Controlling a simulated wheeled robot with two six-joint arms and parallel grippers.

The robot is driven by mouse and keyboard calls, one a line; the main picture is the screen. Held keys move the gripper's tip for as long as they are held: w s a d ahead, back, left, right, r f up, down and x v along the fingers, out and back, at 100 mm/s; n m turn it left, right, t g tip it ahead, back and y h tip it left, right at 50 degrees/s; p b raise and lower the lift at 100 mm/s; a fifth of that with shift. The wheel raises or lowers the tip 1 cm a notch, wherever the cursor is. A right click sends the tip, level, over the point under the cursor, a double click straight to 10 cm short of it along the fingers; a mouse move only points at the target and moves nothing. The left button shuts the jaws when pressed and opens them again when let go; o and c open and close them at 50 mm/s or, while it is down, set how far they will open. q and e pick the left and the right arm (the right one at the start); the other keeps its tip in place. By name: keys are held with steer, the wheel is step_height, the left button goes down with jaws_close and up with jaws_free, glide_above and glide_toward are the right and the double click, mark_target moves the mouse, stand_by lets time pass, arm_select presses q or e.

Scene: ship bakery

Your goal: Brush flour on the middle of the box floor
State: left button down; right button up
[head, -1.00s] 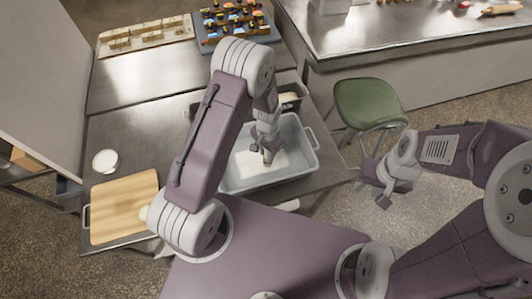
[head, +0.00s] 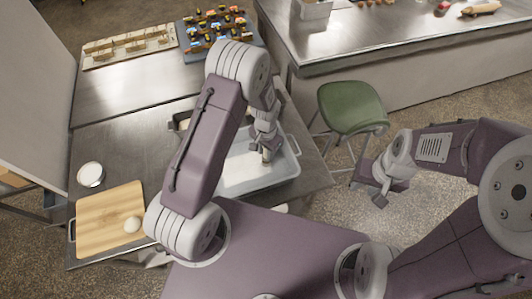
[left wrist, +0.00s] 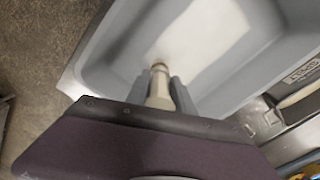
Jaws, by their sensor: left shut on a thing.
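The box (head: 283,180) is a grey-blue open tub on the metal table. A pale white patch of flour (head: 238,168) covers much of its floor, and the patch also shows in the left wrist view (left wrist: 205,45). My left gripper (head: 267,152) is over the box's right part, pointing down. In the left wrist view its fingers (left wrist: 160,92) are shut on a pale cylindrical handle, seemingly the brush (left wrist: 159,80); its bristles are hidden. My right gripper (head: 374,184) hangs right of the table, beside the stool; its jaw opening is unclear.
A wooden board (head: 105,215) with a pale dough ball (head: 132,224) lies at front left. A white round bowl (head: 91,174) stands behind it. A dark container, partly hidden, is behind the box. Trays of pastries (head: 130,48) stand at the back. A green stool (head: 350,106) is at the right.

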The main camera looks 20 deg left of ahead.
arm_select(q)
steer(key=shift+s+a+r+p, duration=0.15)
steer(key=shift+r+p, duration=0.4)
steer(key=shift+r, duration=0.55)
steer(key=shift+w+r+p, duration=0.2)
steer(key=shift+r+p, duration=0.7)
steer(key=shift+r, duration=0.15)
steer(key=shift+r+p, duration=0.3)
steer(key=shift+r, duration=0.15)
steer(key=shift+s, duration=0.15)
